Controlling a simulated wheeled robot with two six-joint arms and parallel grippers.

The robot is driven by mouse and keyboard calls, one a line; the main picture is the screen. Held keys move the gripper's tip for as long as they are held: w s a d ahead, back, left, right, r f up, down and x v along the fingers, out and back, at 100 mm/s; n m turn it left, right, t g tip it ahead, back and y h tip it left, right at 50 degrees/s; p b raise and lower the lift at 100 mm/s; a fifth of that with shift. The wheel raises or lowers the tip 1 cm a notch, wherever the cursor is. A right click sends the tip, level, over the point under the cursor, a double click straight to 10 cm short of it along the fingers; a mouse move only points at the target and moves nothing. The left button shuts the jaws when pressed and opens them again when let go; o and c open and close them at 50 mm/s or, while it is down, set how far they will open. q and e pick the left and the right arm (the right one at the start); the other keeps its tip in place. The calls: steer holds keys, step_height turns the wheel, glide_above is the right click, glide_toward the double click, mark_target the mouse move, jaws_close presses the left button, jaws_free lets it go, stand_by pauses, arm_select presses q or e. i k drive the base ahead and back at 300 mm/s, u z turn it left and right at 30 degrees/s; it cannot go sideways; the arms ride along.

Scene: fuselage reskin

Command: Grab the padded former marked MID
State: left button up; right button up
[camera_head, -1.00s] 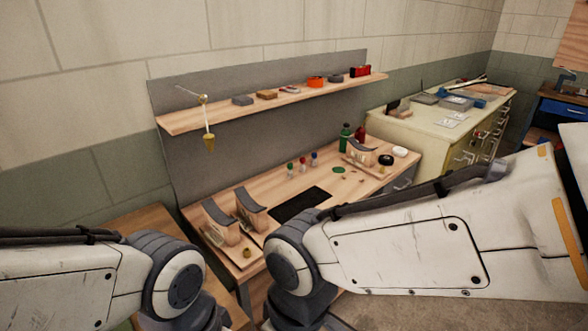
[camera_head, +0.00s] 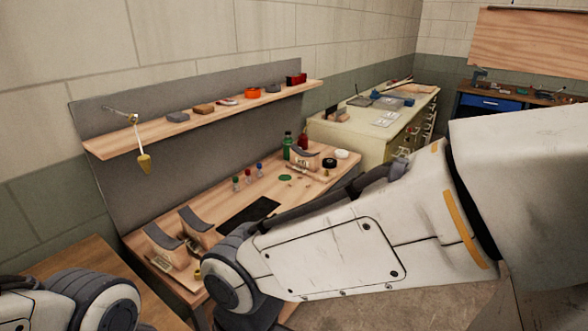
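My two arms cross the lower picture, but neither gripper shows. My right arm covers part of the bench's front.
A dark mat (camera_head: 248,211) lies mid-bench, with several small bottles (camera_head: 248,175) behind it. A shelf (camera_head: 210,115) with small items runs above, and a plumb bob (camera_head: 144,163) hangs at its left end. A cream cabinet (camera_head: 370,125) stands beyond. Another wooden tabletop (camera_head: 85,262) is at lower left.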

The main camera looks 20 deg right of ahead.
mark_target(303, 163)
steer(key=z, duration=1.7)
steer(key=i, duration=3.2)
steer(key=u, duration=2.45)
